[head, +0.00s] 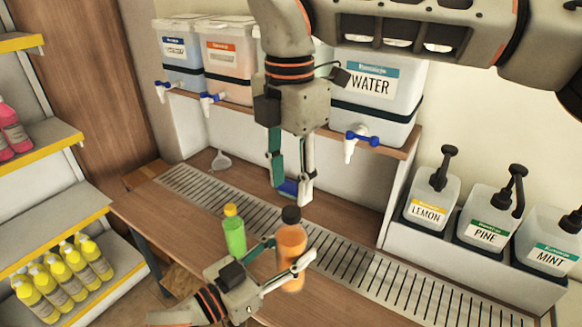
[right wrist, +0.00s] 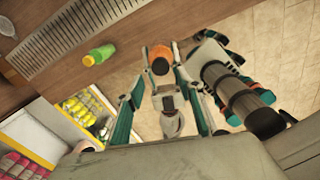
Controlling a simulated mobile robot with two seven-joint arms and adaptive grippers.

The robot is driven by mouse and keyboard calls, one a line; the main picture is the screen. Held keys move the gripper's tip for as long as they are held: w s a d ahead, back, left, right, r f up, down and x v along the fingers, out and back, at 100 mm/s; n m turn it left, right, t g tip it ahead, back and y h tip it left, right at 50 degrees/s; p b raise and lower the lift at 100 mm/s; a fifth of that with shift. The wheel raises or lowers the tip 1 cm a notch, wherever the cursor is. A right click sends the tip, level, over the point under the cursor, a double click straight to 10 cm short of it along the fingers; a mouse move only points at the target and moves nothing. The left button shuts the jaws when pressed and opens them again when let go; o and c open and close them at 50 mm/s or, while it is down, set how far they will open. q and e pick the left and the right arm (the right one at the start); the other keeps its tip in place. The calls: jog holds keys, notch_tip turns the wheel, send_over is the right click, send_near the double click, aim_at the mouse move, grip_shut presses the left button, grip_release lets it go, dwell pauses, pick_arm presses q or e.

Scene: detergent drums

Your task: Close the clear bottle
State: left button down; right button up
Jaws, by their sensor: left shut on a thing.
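No empty see-through bottle is plain in view. The orange bottle also shows in the right wrist view (right wrist: 160,66), between my right fingers. A green bottle (head: 234,235) with a yellow cap (head: 230,210) stands to the left of the orange one. It shows in the right wrist view (right wrist: 98,55) too.
A slotted drain grate (head: 380,276) runs along the counter. Drums with taps, such as the water drum (head: 372,98), stand on the shelf above. Pump bottles (head: 433,192) stand at right, yellow bottles (head: 62,274) at lower left.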

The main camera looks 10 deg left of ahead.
aim_at(291, 211)
jog(key=n, duration=0.5)
jog(key=shift+r, duration=0.3)
jog(key=n, duration=0.5)
jog(key=shift+r+n, duration=0.25)
jog(key=shift+n, duration=0.05)
jog(key=n, duration=0.5)
jog(key=shift+r, duration=0.25)
jog(key=n, duration=0.5)
jog(key=shift+r, duration=0.3)
jog(key=shift+f, duration=0.1)
jog(key=shift+d+f, duration=0.1)
jog(key=shift+f, duration=3.85)
